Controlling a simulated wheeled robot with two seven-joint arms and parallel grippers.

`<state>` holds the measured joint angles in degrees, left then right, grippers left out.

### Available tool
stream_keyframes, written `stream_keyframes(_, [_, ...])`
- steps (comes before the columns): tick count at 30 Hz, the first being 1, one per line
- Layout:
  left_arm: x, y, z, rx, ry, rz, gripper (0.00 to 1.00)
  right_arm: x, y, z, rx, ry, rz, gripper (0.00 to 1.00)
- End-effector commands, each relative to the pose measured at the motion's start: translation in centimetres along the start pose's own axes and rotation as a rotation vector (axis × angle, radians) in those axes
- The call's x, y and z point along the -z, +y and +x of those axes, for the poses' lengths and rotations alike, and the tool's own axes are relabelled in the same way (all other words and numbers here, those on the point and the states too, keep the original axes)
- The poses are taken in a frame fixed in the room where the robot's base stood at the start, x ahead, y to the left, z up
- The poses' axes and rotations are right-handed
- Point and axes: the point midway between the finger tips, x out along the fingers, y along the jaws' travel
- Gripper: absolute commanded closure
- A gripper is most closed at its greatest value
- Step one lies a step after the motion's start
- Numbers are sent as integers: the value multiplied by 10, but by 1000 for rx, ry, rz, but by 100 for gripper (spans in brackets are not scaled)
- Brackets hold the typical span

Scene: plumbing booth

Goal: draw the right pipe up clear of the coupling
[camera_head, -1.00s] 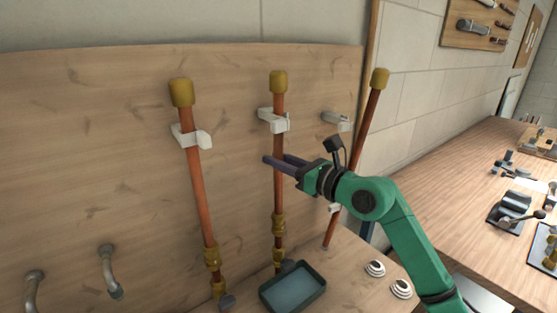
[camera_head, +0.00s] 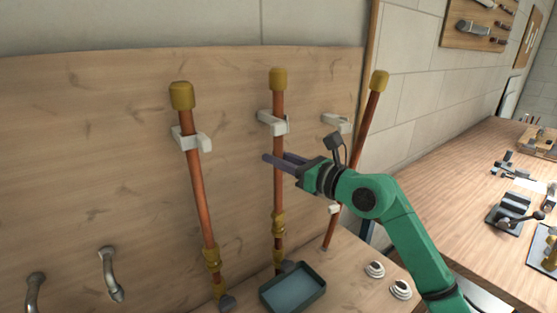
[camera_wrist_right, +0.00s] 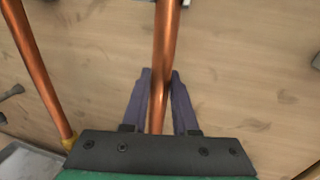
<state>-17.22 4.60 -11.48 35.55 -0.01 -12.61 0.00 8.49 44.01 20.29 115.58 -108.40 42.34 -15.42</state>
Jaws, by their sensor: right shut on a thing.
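The right pipe (camera_head: 278,180) is a copper tube with a brass cap, standing upright against the wooden back panel. My right gripper (camera_head: 274,159) is shut on it below the white clip (camera_head: 272,122). In the right wrist view the pipe (camera_wrist_right: 167,40) runs between the two purple fingers (camera_wrist_right: 158,85). The brass coupling (camera_head: 278,224) is around the pipe line lower down, with another brass fitting (camera_head: 279,255) below it. I cannot tell whether the pipe's lower end is inside the coupling. My left gripper is out of view.
Another capped copper pipe (camera_head: 201,190) stands in a clip (camera_head: 192,140) at left. A third pipe (camera_head: 358,150) leans at right, behind my arm. A dark tray (camera_head: 292,306) and white round pieces (camera_head: 375,269) lie on the bench. A workbench (camera_head: 455,180) extends at right.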

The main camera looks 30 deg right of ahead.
Motion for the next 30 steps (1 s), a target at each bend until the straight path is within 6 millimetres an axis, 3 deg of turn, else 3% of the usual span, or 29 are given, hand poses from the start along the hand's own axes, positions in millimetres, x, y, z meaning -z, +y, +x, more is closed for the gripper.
stream_keyframes(1, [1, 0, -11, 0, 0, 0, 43, -17, -1, 0, 2, -6, -5, 100])
stream_keyframes(6, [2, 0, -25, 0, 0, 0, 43, -46, -1, -1, 3, -8, -5, 100])
stream_keyframes(15, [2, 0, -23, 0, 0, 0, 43, -50, -1, -1, 5, -15, -3, 100])
stream_keyframes(16, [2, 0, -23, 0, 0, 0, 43, -50, -1, -1, 5, -15, -3, 65])
stream_keyframes(18, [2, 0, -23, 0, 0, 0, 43, -50, -1, -1, 5, -14, -3, 43])
stream_keyframes(30, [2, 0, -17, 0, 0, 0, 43, -43, -1, -7, 3, -5, -1, 43])
